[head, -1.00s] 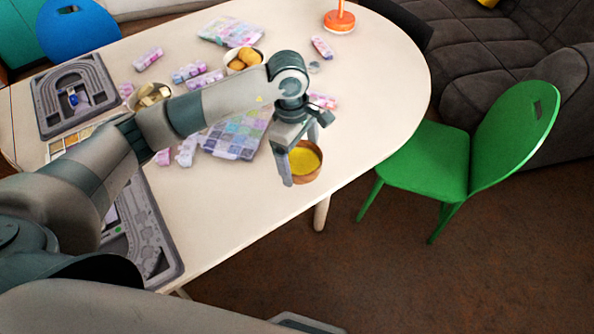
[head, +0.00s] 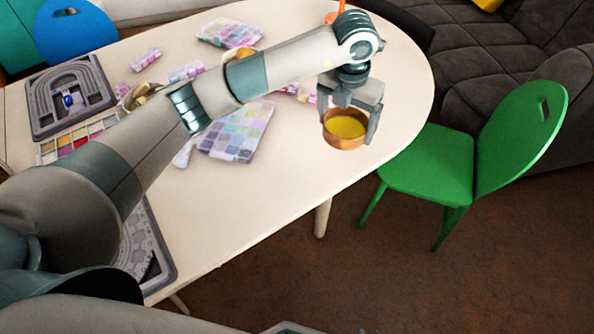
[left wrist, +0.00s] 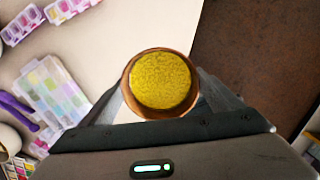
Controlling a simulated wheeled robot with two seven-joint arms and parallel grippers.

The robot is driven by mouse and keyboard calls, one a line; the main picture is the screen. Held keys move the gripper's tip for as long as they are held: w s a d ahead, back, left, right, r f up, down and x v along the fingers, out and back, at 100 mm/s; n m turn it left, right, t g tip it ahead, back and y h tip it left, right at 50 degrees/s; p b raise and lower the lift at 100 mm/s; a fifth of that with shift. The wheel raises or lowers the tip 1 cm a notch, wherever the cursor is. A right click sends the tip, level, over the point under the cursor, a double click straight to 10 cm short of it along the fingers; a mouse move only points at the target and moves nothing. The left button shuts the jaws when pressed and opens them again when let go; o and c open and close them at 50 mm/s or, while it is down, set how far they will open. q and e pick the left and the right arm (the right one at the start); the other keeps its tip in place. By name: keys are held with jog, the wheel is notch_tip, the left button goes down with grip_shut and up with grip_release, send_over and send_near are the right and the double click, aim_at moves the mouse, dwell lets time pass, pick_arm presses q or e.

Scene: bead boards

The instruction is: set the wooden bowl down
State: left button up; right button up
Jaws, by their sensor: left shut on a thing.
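The wooden bowl (head: 342,139) is brown and round, with yellow contents (head: 345,126). My left gripper (head: 347,122) is shut on it, with a finger on either side. The bowl looks upright, over the right part of the cream table (head: 230,220); I cannot tell how high it is above the top. In the left wrist view the bowl's rim (left wrist: 127,91) sits between the two fingers (left wrist: 160,100), above the table near its edge. My right gripper is not in view.
Bead boxes (head: 238,135) and a palette (head: 228,33) lie left of the bowl. An orange lamp base (head: 333,17) stands behind, partly hidden. A grey bead board (head: 70,98) lies far left. A green chair (head: 430,165) stands by the table's right edge.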

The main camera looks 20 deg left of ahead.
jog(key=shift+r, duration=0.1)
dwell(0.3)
pick_arm(q)
jog(key=shift+s+a+f, duration=0.1)
jog(key=shift+a, duration=0.1)
jog(key=s+a+f+p, duration=0.1)
jog(key=a+f, duration=0.1)
jog(key=a, duration=0.1)
jog(key=s+a+f+p, duration=0.1)
jog(key=s+a+f, duration=0.1)
jog(key=a, duration=0.1)
jog(key=s+a+f+p, duration=0.2)
jog(key=a, duration=0.1)
jog(key=shift+s+a+f, duration=0.1)
jog(key=shift+a+f, duration=0.15)
jog(key=shift+a, duration=0.1)
jog(key=shift+a+f, duration=0.1)
jog(key=shift+f, duration=0.05)
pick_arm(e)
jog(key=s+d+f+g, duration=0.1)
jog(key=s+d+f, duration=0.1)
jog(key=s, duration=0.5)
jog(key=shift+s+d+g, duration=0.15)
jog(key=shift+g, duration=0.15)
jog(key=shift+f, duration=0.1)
